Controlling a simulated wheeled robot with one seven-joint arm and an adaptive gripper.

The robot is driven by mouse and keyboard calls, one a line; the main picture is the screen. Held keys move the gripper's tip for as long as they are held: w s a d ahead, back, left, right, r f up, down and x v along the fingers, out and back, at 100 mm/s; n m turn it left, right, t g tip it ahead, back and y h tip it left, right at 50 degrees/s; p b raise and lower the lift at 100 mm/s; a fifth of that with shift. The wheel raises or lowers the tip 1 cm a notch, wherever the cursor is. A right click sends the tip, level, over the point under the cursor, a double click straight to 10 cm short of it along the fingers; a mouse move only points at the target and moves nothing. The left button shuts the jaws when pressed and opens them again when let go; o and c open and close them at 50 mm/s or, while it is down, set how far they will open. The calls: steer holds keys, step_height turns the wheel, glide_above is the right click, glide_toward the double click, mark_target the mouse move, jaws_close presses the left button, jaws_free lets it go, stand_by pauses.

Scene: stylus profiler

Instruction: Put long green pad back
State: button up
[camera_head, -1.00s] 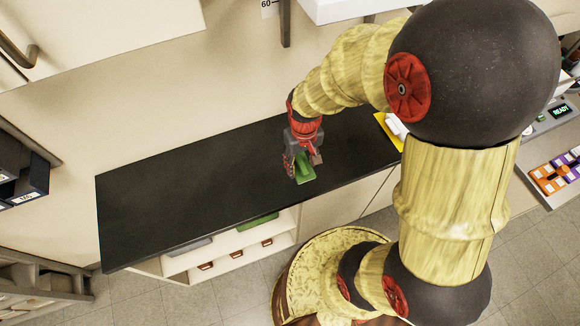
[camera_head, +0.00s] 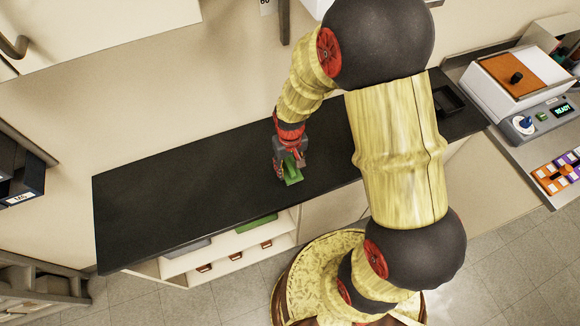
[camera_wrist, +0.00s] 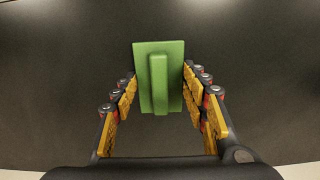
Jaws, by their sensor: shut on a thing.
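The green pad (camera_head: 291,174) is in my gripper (camera_head: 288,168), over the black worktop. In the wrist view the green pad (camera_wrist: 174,80) is a flat rectangle with a raised rib along its middle, and it lies between the two fingers of my gripper (camera_wrist: 160,90). The fingers are shut on it. The gap between pad and worktop cannot be judged.
The black worktop (camera_head: 170,205) is bare to the left of my gripper. The shelf unit (camera_head: 232,243) below has several compartments with small brown-red tags and a grey item (camera_head: 187,248). A black tray (camera_head: 450,100) is at the right, beside a device with a READY display (camera_head: 562,110).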

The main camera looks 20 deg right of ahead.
steer(key=shift+f, duration=0.2)
steer(key=o, duration=1.4)
step_height(320, 180, up, 13)
steer(key=p, duration=0.2)
step_height(320, 180, up, 12)
steer(key=t, duration=0.2)
glide_above(290, 166)
steer(key=s, duration=0.4)
steer(key=s+r+t, duration=0.1)
steer(key=s+r, duration=0.2)
steer(key=s+r+t, duration=0.1)
steer(key=s+r, duration=0.2)
steer(key=r, duration=0.1)
steer(key=s+r+t, duration=0.1)
steer(key=s+r, duration=0.2)
steer(key=s, duration=0.1)
steer(key=shift+r+t, duration=0.25)
steer(key=shift+t, duration=0.05)
